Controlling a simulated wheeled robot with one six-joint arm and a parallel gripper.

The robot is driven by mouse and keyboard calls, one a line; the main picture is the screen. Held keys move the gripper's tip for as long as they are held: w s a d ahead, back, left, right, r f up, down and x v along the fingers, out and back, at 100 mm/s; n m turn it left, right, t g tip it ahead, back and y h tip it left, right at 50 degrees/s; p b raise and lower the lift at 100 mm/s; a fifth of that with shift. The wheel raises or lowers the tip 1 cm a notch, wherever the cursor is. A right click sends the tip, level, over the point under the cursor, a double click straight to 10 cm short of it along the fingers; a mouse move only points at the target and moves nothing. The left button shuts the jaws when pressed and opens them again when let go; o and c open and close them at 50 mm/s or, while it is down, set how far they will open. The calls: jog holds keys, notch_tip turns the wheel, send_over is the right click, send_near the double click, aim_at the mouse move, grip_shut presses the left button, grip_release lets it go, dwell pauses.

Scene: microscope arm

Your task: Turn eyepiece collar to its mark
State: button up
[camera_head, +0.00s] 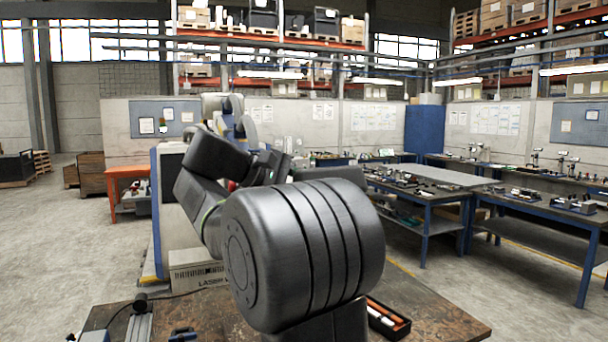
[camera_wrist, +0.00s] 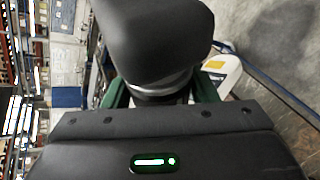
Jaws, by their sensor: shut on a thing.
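In the wrist view my gripper (camera_wrist: 158,93) has a dark green finger on each side of a narrow round part with a silvery band, which I take to be the eyepiece collar (camera_wrist: 160,86). The gripper is shut on it. A large smooth dark body (camera_wrist: 152,38) rises beyond the band and fills the top middle. I see no mark on the collar, and its turn angle cannot be read. In the head view my own arm covers the middle, so the collar and the fingertips are hidden there.
A brown worktop (camera_head: 430,310) lies below my arm, with a dark tray (camera_head: 385,320) of orange-handled pieces at right and small dark items at left. Blue benches (camera_head: 425,200) with equipment stand at right. A pale rounded object (camera_wrist: 226,74) is right of the collar.

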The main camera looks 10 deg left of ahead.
jog(key=shift+m+g+y+p, duration=0.3)
jog(key=shift+g+p, duration=0.2)
jog(key=shift+p, duration=0.2)
jog(key=shift+f, duration=0.1)
jog(key=o, duration=0.9)
jog(key=shift+o, duration=0.2)
